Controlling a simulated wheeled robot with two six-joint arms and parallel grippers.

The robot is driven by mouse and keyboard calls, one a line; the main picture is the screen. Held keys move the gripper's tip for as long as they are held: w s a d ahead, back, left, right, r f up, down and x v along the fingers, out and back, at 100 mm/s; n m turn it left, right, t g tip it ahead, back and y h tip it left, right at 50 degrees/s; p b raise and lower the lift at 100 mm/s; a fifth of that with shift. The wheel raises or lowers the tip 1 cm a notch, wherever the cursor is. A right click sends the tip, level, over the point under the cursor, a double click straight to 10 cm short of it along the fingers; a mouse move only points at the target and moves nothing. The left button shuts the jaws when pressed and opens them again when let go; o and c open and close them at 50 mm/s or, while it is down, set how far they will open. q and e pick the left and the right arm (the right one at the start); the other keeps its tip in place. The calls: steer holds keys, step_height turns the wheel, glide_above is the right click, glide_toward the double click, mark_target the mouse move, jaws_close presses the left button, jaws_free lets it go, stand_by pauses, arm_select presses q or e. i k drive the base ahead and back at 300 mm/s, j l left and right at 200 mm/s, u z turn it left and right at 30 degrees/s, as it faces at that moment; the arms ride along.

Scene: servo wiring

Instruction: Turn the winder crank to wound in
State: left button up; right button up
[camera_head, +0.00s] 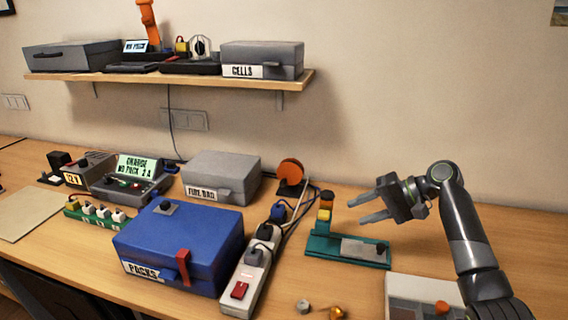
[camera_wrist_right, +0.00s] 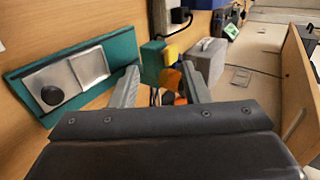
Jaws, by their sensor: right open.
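An orange round reel (camera_head: 290,172), which looks like the winder, stands on a dark base at the back of the bench, with cables running beside it. I cannot make out its crank or the crank's position. My right gripper (camera_head: 368,208) is open and empty above the bench, to the right of the reel and apart from it. In the right wrist view, orange and yellow parts (camera_wrist_right: 170,78) show beyond the open fingers (camera_wrist_right: 160,86). My left gripper is not in view.
A blue case (camera_head: 190,235) and a power strip (camera_head: 248,270) stand left of the teal board. A grey case (camera_head: 222,176) stands left of the reel. A pale tray (camera_head: 408,290) is at the front right. A loaded shelf (camera_head: 200,80) hangs above.

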mark_target(290, 172)
steer(key=i+j, duration=0.15)
steer(key=i, duration=0.25)
steer(key=i+j, duration=0.1)
steer(key=i, duration=0.35)
